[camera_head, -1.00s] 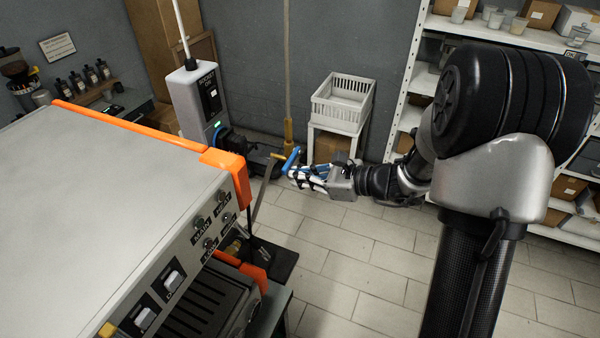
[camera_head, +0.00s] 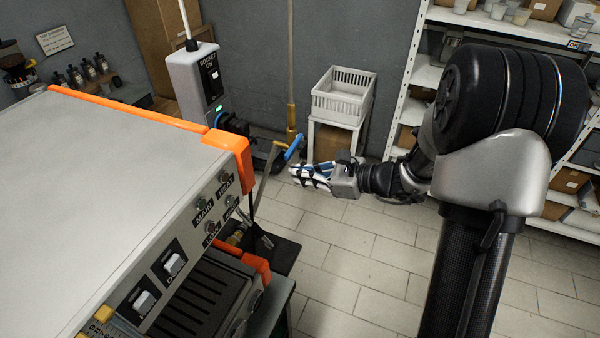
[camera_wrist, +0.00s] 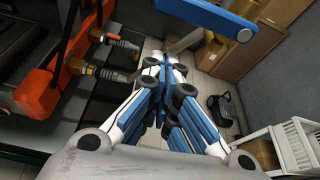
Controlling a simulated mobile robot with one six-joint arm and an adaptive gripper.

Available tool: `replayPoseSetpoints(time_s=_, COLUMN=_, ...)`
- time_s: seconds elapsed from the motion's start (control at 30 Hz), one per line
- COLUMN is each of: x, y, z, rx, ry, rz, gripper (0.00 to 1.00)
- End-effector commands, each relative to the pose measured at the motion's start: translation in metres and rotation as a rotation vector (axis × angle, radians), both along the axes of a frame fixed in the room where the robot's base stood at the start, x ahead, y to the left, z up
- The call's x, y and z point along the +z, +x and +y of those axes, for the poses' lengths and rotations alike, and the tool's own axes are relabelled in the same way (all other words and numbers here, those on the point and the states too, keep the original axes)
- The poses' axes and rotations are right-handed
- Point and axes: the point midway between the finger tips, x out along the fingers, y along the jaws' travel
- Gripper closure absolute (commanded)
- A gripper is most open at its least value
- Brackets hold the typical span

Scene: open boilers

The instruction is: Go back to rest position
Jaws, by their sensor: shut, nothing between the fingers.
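My gripper (camera_head: 296,174) hangs in the air to the right of the large grey and orange machine (camera_head: 110,165) in the head view. Its fingers point left, toward the machine, and are closed together with nothing between them. In the wrist view the blue and white fingers (camera_wrist: 167,68) also show pressed together. A blue lever handle (camera_head: 292,148) stands just beyond the fingertips, apart from them. The blue handle also shows large at the top of the wrist view (camera_wrist: 205,14).
A grey socket box (camera_head: 197,80) with a green light stands behind the machine. A white basket (camera_head: 343,95) on a stand is by the wall, and shelves (camera_head: 500,28) are at the right. Hose fittings (camera_wrist: 100,72) stick out beside the machine. The tiled floor (camera_head: 345,245) below is clear.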

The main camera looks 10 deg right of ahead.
Motion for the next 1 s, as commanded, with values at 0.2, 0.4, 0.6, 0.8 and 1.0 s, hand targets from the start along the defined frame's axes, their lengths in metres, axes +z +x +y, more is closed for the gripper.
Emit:
replayPoseSetpoints(time_s=0.2, x=0.014, y=-0.026, z=-0.041, rx=-0.005, ry=-0.002, rz=-0.002, gripper=1.0)
replayPoseSetpoints(time_s=0.4, x=0.025, y=-0.046, z=-0.067, rx=-0.003, ry=0.0, rz=-0.001, gripper=1.0)
replayPoseSetpoints(time_s=0.6, x=0.029, y=-0.054, z=-0.077, rx=0.0, ry=-0.001, rz=-0.001, gripper=1.0)
replayPoseSetpoints(time_s=0.8, x=0.03, y=-0.06, z=-0.069, rx=0.036, ry=-0.03, rz=-0.009, gripper=1.0)
replayPoseSetpoints(time_s=1.0, x=0.033, y=-0.108, z=-0.009, rx=0.329, ry=-0.29, rz=-0.095, gripper=1.0)
